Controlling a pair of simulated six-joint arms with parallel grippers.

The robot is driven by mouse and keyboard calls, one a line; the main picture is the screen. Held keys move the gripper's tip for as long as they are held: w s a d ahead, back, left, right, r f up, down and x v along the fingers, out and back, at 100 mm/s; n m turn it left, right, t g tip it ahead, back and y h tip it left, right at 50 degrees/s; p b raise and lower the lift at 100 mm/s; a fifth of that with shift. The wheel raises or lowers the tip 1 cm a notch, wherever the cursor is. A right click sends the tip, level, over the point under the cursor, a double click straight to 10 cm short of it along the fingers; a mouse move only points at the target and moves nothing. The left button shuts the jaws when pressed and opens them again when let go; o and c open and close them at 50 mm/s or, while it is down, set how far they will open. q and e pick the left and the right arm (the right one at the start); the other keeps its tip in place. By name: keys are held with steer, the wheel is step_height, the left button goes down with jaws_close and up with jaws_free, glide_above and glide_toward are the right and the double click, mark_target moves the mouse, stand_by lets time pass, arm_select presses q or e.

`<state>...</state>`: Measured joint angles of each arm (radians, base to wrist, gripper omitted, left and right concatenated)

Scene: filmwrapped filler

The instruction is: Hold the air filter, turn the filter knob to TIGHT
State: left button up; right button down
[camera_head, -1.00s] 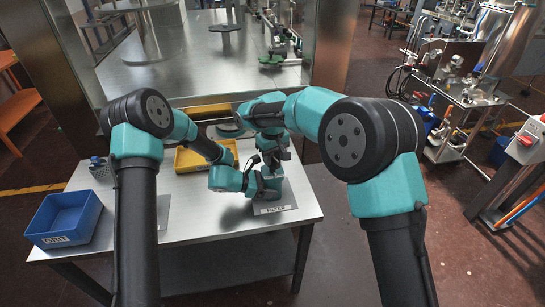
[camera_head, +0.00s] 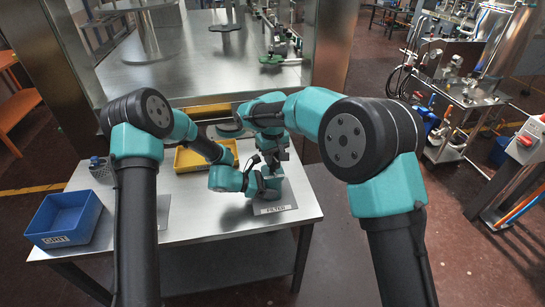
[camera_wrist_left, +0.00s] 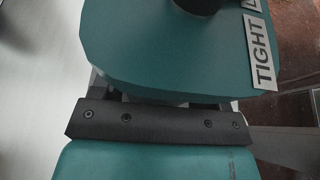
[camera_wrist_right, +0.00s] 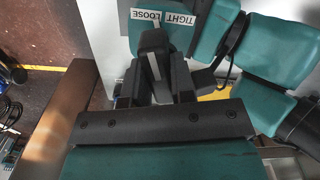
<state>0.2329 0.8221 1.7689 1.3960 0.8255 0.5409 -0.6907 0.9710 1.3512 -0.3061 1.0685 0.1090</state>
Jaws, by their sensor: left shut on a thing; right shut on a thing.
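The air filter (camera_wrist_left: 165,45) has a teal body and fills the upper part of the left wrist view. Its TIGHT label shows at the right. My left gripper (camera_head: 259,184) is shut on the filter from the left; its fingers are mostly hidden in its wrist view. The dark filter knob (camera_wrist_right: 155,42) with a white pointer stripe shows in the right wrist view, beside the LOOSE and TIGHT labels. My right gripper (camera_wrist_right: 158,85) is shut on the knob from above. I cannot tell exactly which label the stripe points at. In the head view the grippers largely hide the filter.
The filter stands near the right end of a metal table (camera_head: 215,222), by a FILTER plate (camera_head: 274,210). A yellow tray (camera_head: 190,160) lies behind my left arm. A blue bin (camera_head: 64,222) stands at the left end. The table front is clear.

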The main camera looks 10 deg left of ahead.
steer(key=m, duration=0.6)
steer(key=shift+m, duration=0.4)
steer(key=m, duration=0.5)
steer(key=shift+m, duration=0.4)
steer(key=c, duration=1.2)
jaws_free()
steer(key=shift+c, duration=0.2)
steer(key=shift+r, duration=0.15)
step_height(320, 180, up, 12)
